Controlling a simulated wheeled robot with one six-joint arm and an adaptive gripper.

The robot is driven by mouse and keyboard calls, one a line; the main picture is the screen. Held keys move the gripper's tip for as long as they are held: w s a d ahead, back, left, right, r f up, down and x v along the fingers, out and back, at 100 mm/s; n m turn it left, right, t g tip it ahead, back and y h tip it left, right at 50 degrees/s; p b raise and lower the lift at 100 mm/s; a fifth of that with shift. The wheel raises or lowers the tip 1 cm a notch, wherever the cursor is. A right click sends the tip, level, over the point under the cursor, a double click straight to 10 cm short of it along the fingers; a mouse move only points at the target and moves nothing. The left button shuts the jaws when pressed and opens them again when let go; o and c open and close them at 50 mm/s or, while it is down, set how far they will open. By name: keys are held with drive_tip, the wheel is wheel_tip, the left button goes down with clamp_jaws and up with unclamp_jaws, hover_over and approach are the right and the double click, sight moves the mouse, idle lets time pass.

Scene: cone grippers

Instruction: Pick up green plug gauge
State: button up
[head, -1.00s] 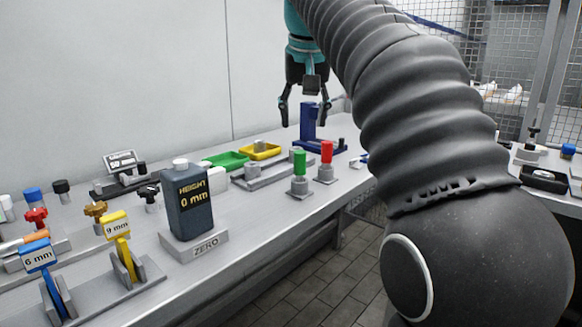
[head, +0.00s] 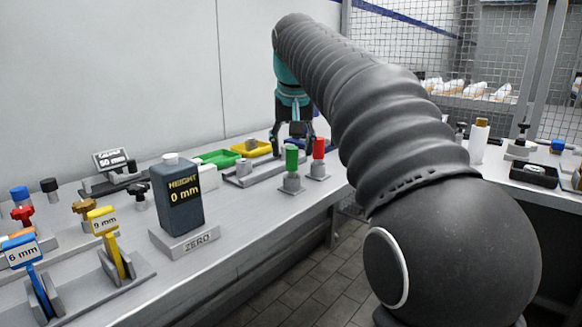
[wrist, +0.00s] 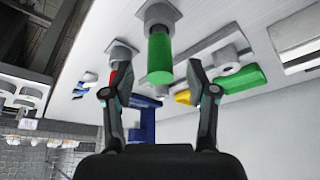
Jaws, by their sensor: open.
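The green plug gauge (head: 291,158) stands upright on a small grey base at the bench's right part, left of the red plug gauge (head: 319,149). My gripper (head: 292,146) is open, low over the bench behind the green gauge in the head view, which partly covers it. In the wrist view the green plug gauge (wrist: 160,60) shows between and just beyond the two spread fingertips of my gripper (wrist: 159,78), with nothing held. The red gauge is mostly hidden behind the left finger there.
A grey fixture (head: 255,174), a green tray (head: 217,158) and a yellow tray (head: 252,148) lie left of the gauges. A dark height block (head: 181,195) stands further left. The bench's front edge is close to the gauges. A blue stand is partly hidden behind my gripper.

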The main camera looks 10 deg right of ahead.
sight(292, 169)
drive_tip(key=shift+x, duration=1.9)
clamp_jaws()
drive_tip(key=shift+r, duration=0.15)
